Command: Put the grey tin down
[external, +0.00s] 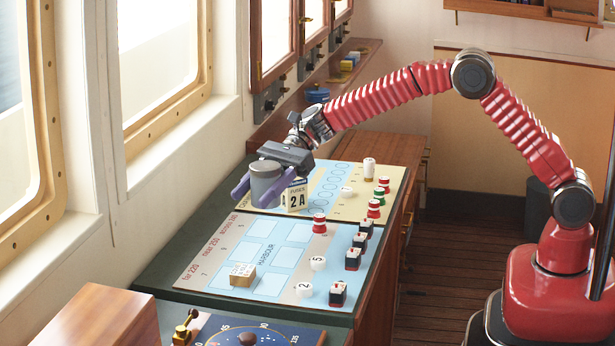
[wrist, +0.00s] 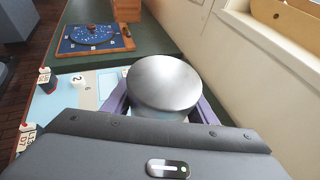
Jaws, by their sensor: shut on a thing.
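The grey tin (external: 265,182) is a short cylinder, held upright above the left part of the chart board (external: 225,252). My gripper (external: 262,188) has its purple fingers on either side of the tin and is shut on it. In the wrist view the tin's round metal lid (wrist: 164,84) fills the middle, with purple fingers at both sides. The tin's underside and the gap to the board are hard to judge. A cream box marked "2A" (external: 296,195) stands just right of the tin in the external view.
Red-and-white and black pieces (external: 352,258) and white numbered discs (external: 304,289) stand along the board's right side. A small tan block (external: 242,274) sits near the front. Pale blue spaces around the board's middle are bare. A window wall runs along the left.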

